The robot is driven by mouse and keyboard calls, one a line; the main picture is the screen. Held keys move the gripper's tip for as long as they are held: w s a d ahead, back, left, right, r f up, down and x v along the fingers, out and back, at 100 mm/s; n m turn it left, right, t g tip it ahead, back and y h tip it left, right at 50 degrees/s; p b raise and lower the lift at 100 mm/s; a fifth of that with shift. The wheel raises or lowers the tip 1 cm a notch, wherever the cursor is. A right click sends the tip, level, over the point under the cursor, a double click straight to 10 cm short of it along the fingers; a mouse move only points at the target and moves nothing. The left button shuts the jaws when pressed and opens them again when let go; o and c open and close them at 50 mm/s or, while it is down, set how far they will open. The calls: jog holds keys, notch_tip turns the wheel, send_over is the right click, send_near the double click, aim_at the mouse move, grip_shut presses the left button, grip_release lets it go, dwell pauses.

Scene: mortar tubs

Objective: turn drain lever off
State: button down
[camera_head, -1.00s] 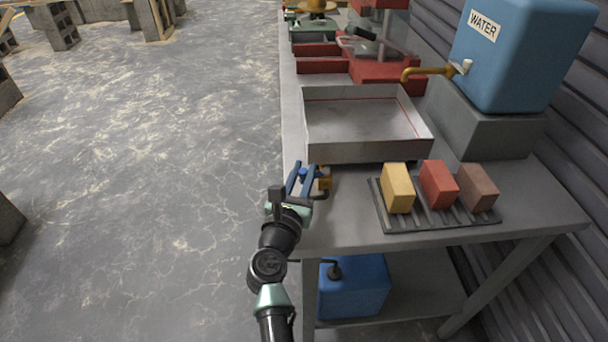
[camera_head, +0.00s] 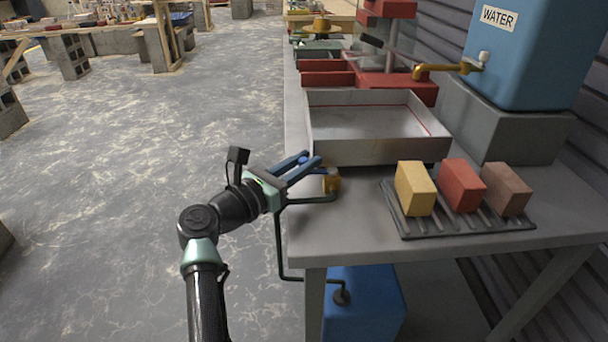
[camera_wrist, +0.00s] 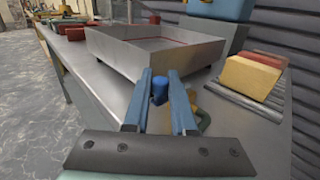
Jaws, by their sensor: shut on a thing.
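The brass drain valve (camera_head: 332,180) sits at the left edge of the bench, by the near left corner of the grey metal tub (camera_head: 380,150). The drain lever's blue end (camera_wrist: 159,88) stands between my two blue fingers in the wrist view. My gripper (camera_head: 313,160) is shut on this lever, reaching in from the left over the bench edge. It also shows in the wrist view (camera_wrist: 160,73). The fingers hide much of the lever in the head view, so its exact angle is hard to tell.
A dark green drain pipe (camera_head: 281,245) runs down from the valve to a blue container (camera_head: 365,305) below the bench. A rack (camera_head: 465,222) with yellow, red and brown blocks lies to the right. A blue water tank (camera_head: 525,60) stands behind.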

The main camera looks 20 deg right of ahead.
dwell(0.4)
jog(key=c, duration=0.7)
grip_release()
jog(key=shift+a, duration=0.1)
jog(key=p+v, duration=0.1)
jog(key=v, duration=1.1)
jog(key=shift+s+a, duration=0.15)
jog(key=shift+a, duration=0.2)
